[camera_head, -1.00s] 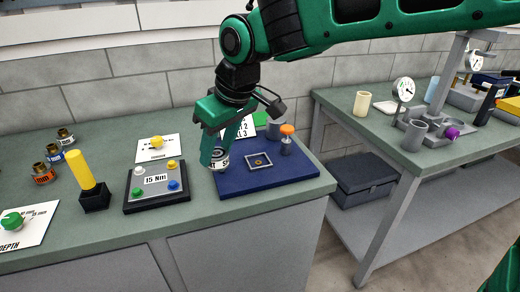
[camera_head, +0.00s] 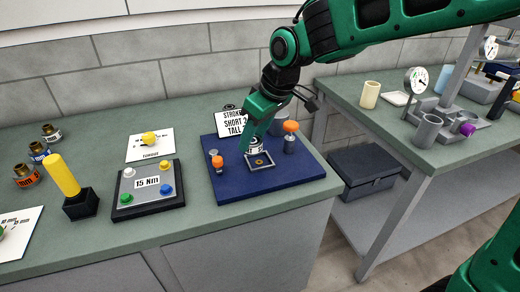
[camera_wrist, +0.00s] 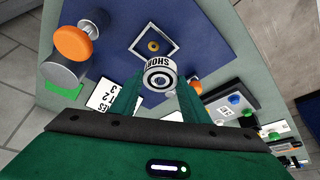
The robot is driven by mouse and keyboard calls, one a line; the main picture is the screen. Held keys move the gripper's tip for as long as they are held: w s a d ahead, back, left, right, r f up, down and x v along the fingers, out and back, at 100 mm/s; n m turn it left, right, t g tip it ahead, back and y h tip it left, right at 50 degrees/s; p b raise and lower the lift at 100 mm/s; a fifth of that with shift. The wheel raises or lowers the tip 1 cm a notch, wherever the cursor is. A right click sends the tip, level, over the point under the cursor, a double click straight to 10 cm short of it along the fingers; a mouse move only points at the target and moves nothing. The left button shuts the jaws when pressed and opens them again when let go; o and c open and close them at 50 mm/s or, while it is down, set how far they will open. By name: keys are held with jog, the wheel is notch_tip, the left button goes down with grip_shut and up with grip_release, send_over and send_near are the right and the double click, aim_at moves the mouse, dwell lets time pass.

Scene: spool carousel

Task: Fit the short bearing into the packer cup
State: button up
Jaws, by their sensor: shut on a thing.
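My gripper (camera_head: 254,140) is shut on the short bearing (camera_head: 254,142), a white-and-black ring lettered "SHORT". The bearing also shows in the wrist view (camera_wrist: 159,75), between the fingertips, with its dark bore facing the camera. It is just behind and above the small square frame (camera_head: 262,168) on the blue board (camera_head: 280,183). The frame holds a brass-coloured ring and is also in the wrist view (camera_wrist: 137,44). I cannot tell whether the bearing touches the board.
Orange-topped posts (camera_head: 291,127) (camera_head: 217,162) stand on the board's right and left. A grey cylinder (camera_head: 279,122) and a lettered card (camera_head: 231,124) are behind. A gap separates the benches.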

aim_at(261, 151)
jog(key=shift+w+d+f, duration=0.55)
jog(key=shift+d+f, duration=0.2)
jog(key=shift+d, duration=0.1)
notch_tip(261, 151, down, 3)
jog(key=shift+f, duration=0.1)
jog(key=shift+s+d+f, duration=0.1)
jog(key=shift+f, duration=0.25)
grip_shut()
jog(key=o, duration=1.3)
grip_release()
